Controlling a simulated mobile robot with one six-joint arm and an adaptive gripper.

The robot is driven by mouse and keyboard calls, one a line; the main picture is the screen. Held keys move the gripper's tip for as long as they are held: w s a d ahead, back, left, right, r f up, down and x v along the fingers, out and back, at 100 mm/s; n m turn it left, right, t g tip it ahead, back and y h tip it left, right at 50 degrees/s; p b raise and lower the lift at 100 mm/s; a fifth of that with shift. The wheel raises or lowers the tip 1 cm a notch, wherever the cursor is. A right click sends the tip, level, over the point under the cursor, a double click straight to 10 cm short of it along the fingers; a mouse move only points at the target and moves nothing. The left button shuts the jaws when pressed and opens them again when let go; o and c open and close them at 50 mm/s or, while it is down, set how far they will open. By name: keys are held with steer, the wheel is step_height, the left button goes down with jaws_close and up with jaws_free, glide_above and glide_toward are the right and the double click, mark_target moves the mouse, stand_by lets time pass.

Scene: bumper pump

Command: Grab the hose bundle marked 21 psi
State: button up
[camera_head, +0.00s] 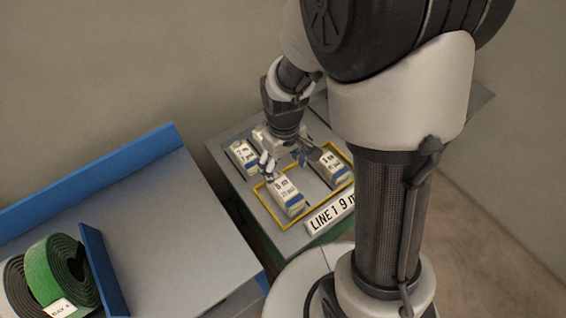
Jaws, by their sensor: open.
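Several small white-and-blue box-like bundles with printed labels lie on the grey bench at the centre. The front bundle (287,197) has a label whose lower line may read 21 psi, but the print is too small to be sure. Another bundle (333,168) lies to its right, and one (243,156) lies behind to the left; their pressure marks are also hard to read. My gripper (284,160) is open, pointing down just behind the front bundle, with its fingers apart. It partly hides the bench behind it. I cannot tell whether a finger touches the front bundle.
A yellow outline (281,226) frames part of the grey bench (229,172). A sign reading "LINE 1 9 m" (330,213) stands at its front edge, partly hidden by my arm. At left, a table with blue edges (90,178) holds green (58,270) and dark coils.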

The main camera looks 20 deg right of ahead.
mark_target(285, 189)
step_height(285, 189, down, 12)
steer(key=b, duration=0.4)
steer(key=shift+r, duration=0.2)
steer(key=f, duration=0.1)
steer(key=f+b, duration=0.1)
steer(key=f, duration=0.1)
steer(key=f+b, duration=0.1)
steer(key=f, duration=0.1)
steer(key=shift+w+d+f, duration=0.15)
steer(key=shift+w+d, duration=0.1)
steer(key=shift+d, duration=0.1)
steer(key=shift+c, duration=0.3)
steer(key=c, duration=1.5)
